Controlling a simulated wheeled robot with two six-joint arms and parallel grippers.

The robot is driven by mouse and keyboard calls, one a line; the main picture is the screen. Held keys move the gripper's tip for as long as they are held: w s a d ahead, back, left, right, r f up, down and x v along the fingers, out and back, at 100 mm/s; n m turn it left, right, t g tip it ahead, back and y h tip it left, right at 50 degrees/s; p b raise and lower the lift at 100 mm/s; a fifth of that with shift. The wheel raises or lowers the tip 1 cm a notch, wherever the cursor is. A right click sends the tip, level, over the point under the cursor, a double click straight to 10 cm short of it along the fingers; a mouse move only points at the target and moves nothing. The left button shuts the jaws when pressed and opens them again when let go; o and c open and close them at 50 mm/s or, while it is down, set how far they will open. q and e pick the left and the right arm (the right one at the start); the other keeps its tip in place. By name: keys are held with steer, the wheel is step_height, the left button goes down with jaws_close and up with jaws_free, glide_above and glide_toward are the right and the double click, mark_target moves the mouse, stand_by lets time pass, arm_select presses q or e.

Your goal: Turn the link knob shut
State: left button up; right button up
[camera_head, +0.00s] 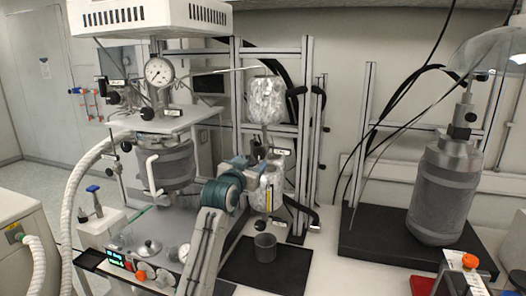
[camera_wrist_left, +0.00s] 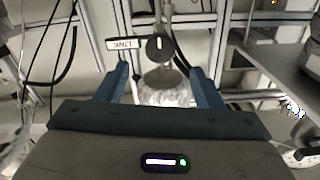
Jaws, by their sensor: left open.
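The link knob looks to be the small round black knob (camera_wrist_left: 160,47) with a light mark, in the left wrist view. A small white label plate (camera_wrist_left: 125,43) sits beside it; its letters are hard to read. My left gripper (camera_wrist_left: 163,76) is open, with its two blue fingers apart on either side of the knob's stem area and no contact visible. In the head view my left gripper (camera_head: 248,165) is at the metal rack, just below a foil-wrapped vessel (camera_head: 265,102); my own wrist partly hides the fittings there. My right gripper is not in view.
A reactor (camera_head: 170,165) with a pressure gauge (camera_head: 159,71) stands left. A grey cylinder (camera_head: 443,195) stands on a black base at the right. A small dark beaker (camera_head: 265,247) sits on a black mat below my arm. Rack posts (camera_head: 303,130) and cables are close by.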

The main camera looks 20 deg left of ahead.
mark_target(259, 154)
arm_select(q)
steer(key=w+p, duration=0.3)
steer(key=w, duration=0.5)
steer(key=shift+d+r+p, duration=0.1)
steer(key=shift+d+p, duration=0.05)
steer(key=shift+p, duration=0.15)
steer(key=shift+w, duration=0.6)
steer(key=shift+c, duration=0.2)
steer(key=c, duration=0.9)
